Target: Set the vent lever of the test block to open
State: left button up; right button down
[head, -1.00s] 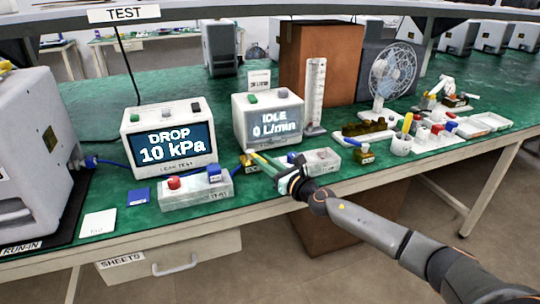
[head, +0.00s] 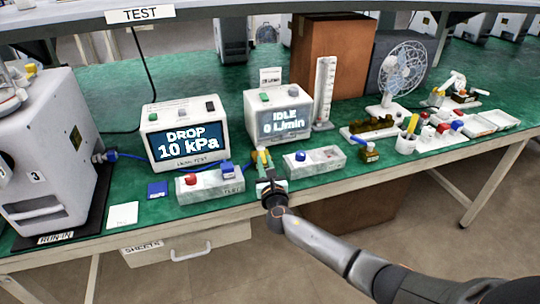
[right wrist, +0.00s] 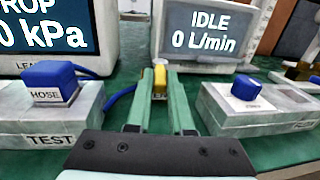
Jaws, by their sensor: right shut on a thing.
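The test block (head: 210,192) is a pale, long block at the table's front, left of my right gripper. It carries a red knob (head: 190,180) and a blue hose piece (head: 227,170); I cannot make out which part is the vent lever. In the right wrist view, the block (right wrist: 50,118) and its blue HOSE piece (right wrist: 50,78) show at left, the red knob out of frame. My right gripper (right wrist: 161,92) is shut on a small yellow-capped piece (right wrist: 160,76), between the test block and a second pale block (head: 330,162). My left gripper is not in view.
Behind the test block stands the leak test meter (head: 185,138) reading DROP 10 kPa. The flow meter (head: 280,122) reads IDLE 0 L/min. A blue hose (head: 130,155) runs near the blocks.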

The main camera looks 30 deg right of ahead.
jog(key=shift+w+a+m+g+h, duration=0.2)
jog(key=shift+a+m+g+h, duration=0.35)
jog(key=shift+h, duration=0.55)
jog(key=shift+w+a+f+m+h+b, duration=0.15)
jog(key=shift+a+m+h+b, duration=0.2)
jog(key=shift+m+h, duration=0.35)
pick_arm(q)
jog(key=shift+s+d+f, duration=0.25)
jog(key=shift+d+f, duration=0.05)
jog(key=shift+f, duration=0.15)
pick_arm(e)
jog(key=shift+w+m+g+h, duration=0.1)
jog(key=shift+m+g+h, duration=0.25)
jog(key=shift+g+h, duration=0.2)
jog(key=c, duration=0.8)
grip_release()
pick_arm(q)
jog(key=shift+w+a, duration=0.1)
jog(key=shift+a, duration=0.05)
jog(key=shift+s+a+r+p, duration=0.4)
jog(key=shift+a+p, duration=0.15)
jog(key=shift+p, duration=0.25)
pick_arm(e)
jog(key=v, duration=1.2)
jog(key=shift+s, duration=0.25)
